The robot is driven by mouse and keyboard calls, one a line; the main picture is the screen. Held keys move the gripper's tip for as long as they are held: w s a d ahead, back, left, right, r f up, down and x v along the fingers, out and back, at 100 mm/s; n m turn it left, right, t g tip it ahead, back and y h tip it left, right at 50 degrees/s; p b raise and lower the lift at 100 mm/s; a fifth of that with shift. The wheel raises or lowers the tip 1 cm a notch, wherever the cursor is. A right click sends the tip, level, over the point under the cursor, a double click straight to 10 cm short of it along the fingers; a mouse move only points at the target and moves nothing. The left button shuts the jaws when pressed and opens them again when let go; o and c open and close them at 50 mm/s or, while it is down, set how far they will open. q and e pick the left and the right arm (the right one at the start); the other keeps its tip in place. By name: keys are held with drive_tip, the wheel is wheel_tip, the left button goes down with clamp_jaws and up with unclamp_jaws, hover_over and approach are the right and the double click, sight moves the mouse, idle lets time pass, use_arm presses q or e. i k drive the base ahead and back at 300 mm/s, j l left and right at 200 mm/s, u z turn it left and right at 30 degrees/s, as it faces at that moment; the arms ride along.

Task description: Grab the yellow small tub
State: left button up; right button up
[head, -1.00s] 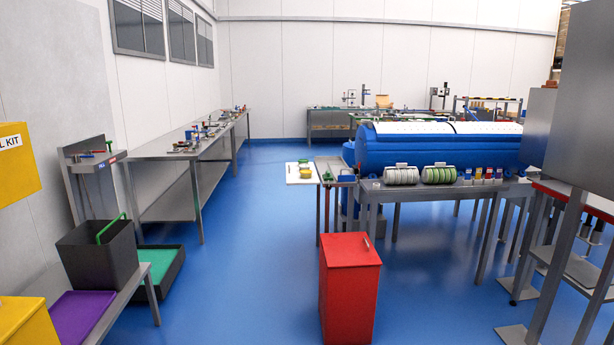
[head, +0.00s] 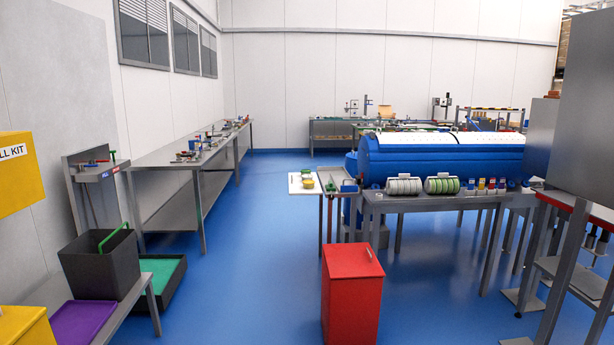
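A small yellow item (head: 308,183), likely the yellow small tub, sits on a white-topped stand (head: 297,190) left of the blue machine, at mid-distance. A small green item lies just behind it. It is too small to make out its shape clearly. Neither of my grippers shows in the head view, and nothing is seen touching the yellow item.
A red bin (head: 352,292) stands on the blue floor in front. A steel bench with a black bin (head: 100,266) and purple tray (head: 83,323) is at left. A large blue machine (head: 440,160) stands at right.

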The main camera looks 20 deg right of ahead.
sight(308, 184)
drive_tip(key=i+z, duration=0.15)
drive_tip(key=i, duration=4.35)
drive_tip(key=i+z, duration=0.2)
drive_tip(key=i, duration=0.25)
drive_tip(key=i+j+z, duration=0.2)
drive_tip(key=i, duration=0.2)
drive_tip(key=i+z, duration=0.2)
drive_tip(key=i, duration=0.25)
drive_tip(key=i+j+z, duration=0.2)
drive_tip(key=i, duration=0.2)
drive_tip(key=i+j, duration=0.05)
